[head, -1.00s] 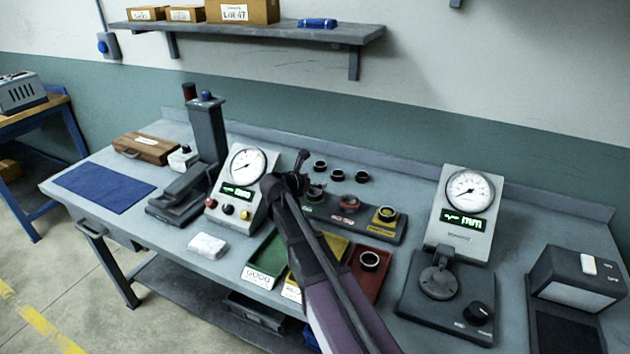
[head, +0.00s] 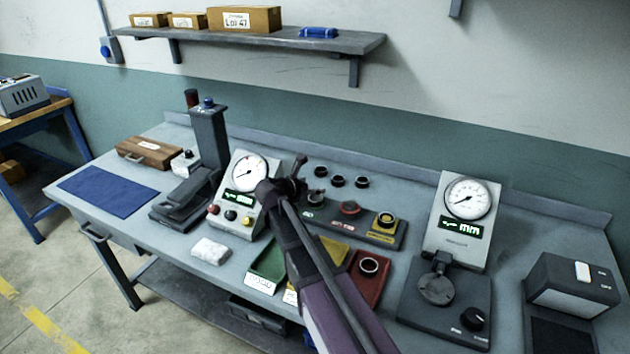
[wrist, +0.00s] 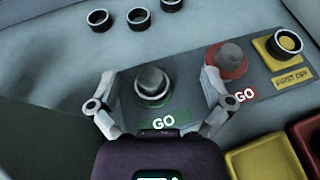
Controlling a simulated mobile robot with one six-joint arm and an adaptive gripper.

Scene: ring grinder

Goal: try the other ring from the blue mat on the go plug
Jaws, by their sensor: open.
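The go plug (wrist: 152,79) stands upright on a dark plate with a green "GO" label, in the middle of the wrist view. A dark ring with a pale rim (wrist: 153,99) appears to sit around its foot. My gripper (wrist: 158,82) is open, one finger each side of the plug as seen from the wrist, apart from it in the picture; their height difference is hard to judge. In the head view my gripper (head: 287,186) is beside the go plug (head: 317,197). The blue mat (head: 107,191) at the left of the bench is bare.
A red-labelled plug (wrist: 229,60) stands close by my right finger. A ring (wrist: 288,41) sits on the yellow pad beyond. Three dark rings (head: 338,180) lie behind the plate. A dial gauge (head: 243,183) stands left of my arm; red, yellow and green trays (head: 371,286) lie in front.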

